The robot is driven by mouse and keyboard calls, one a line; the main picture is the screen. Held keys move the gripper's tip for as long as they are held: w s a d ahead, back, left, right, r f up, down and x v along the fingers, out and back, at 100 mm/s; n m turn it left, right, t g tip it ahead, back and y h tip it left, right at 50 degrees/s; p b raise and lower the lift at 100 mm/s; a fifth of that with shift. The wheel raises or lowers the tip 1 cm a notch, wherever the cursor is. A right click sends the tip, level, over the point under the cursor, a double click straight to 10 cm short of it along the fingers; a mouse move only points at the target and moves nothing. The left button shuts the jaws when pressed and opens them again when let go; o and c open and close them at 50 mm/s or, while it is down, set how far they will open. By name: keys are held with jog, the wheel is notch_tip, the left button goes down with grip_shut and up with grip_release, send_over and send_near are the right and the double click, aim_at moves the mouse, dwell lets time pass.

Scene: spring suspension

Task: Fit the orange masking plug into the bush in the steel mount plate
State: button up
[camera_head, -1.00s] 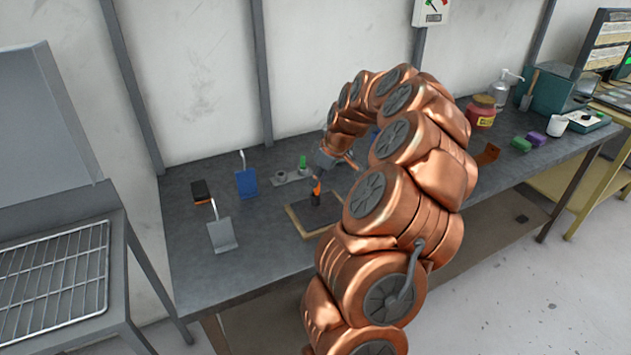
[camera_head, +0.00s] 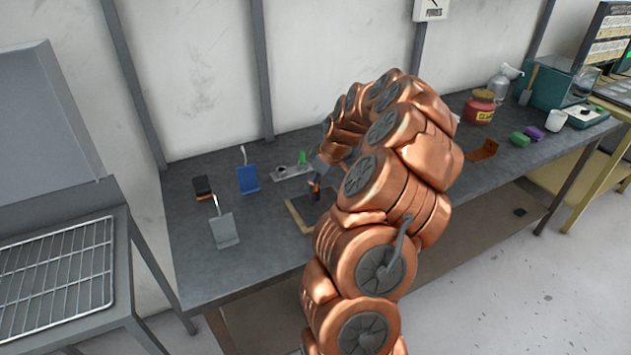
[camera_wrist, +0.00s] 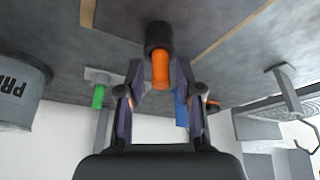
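The orange masking plug (camera_head: 315,183) stands upright in a dark cylinder (camera_head: 314,195) on a dark wood-edged mat (camera_head: 297,216). In the wrist view the plug (camera_wrist: 160,70) sticks out of the black cylinder (camera_wrist: 158,37), between the fingers of my gripper (camera_wrist: 160,75). The fingers are open, with a gap visible beside the plug. The steel mount plate (camera_head: 282,174) lies behind the mat, with a green plug (camera_head: 302,157) standing at its right part. A dark round bush (camera_head: 281,168) shows on the plate's left part. My arm partly hides the plate's right end.
A blue bracket (camera_head: 248,180), a grey bracket (camera_head: 224,231) and a black-and-orange block (camera_head: 202,187) stand left of the mat. A brown holder (camera_head: 483,150), green block (camera_head: 520,139) and red jar (camera_head: 480,107) are at right.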

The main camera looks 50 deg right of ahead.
jog(key=shift+s+r, duration=0.1)
jog(key=shift+r, duration=0.05)
jog(key=a+b+v, duration=0.1)
jog(key=b+v, duration=0.4)
jog(key=v, duration=0.7)
jog(key=s+a+r+n+g+y, duration=0.1)
jog(key=s+a, duration=0.1)
jog(key=a, duration=1.2)
jog(key=s+a+r+g, duration=0.1)
jog(key=s+a+g, duration=0.1)
jog(key=a, duration=1.2)
jog(key=s+a+f+m+g, duration=0.1)
jog(key=s+a+f, duration=0.1)
jog(key=s, duration=0.5)
jog(key=s+a+f+m+g+h, duration=0.1)
jog(key=s+a+f, duration=0.2)
jog(key=s, duration=0.4)
jog(key=s+a+f+m+g, duration=0.1)
jog(key=s+a+f, duration=0.1)
jog(key=s+a, duration=0.2)
jog(key=shift+s+f+h, duration=0.2)
jog(key=shift+s+h, duration=0.2)
jog(key=shift+s, duration=1.35)
jog(key=shift+a, duration=0.15)
